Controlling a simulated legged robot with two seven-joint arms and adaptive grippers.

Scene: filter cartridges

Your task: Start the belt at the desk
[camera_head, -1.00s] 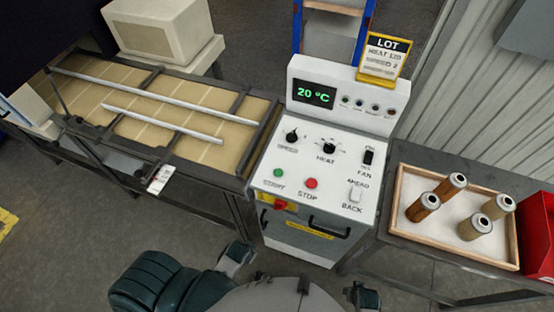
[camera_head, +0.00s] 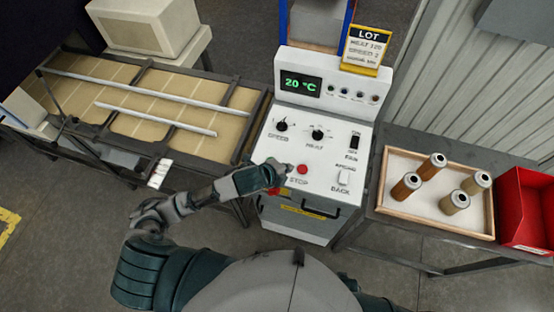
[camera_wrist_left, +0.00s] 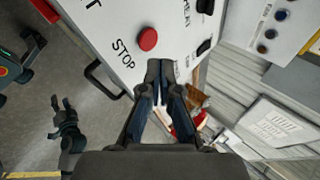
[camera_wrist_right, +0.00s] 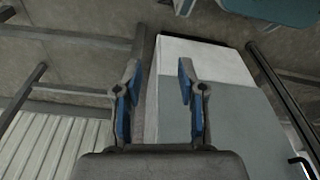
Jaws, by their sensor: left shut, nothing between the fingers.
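The control desk (camera_head: 318,150) is white, with a green "20 °C" display (camera_head: 300,85). It has a SPEED knob (camera_head: 282,125), a HEAT knob (camera_head: 317,134) and a red STOP button (camera_head: 303,169). My left gripper (camera_head: 283,171) is over the panel just left of STOP, hiding the START area. In the left wrist view its fingers (camera_wrist_left: 160,72) are together and empty, close to the panel beside the red button (camera_wrist_left: 148,39); contact cannot be told. The belt (camera_head: 125,122) is tan, with metal rails. My right gripper (camera_wrist_right: 158,75) is open and empty in the right wrist view.
A yellow-framed LOT card (camera_head: 366,50) stands on the desk top. At right, a wooden tray (camera_head: 400,212) holds several filter cartridges, beside a red bin (camera_head: 525,215). A black FAN switch (camera_head: 354,141) and a white AHEAD/BACK switch (camera_head: 343,177) are right of STOP.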

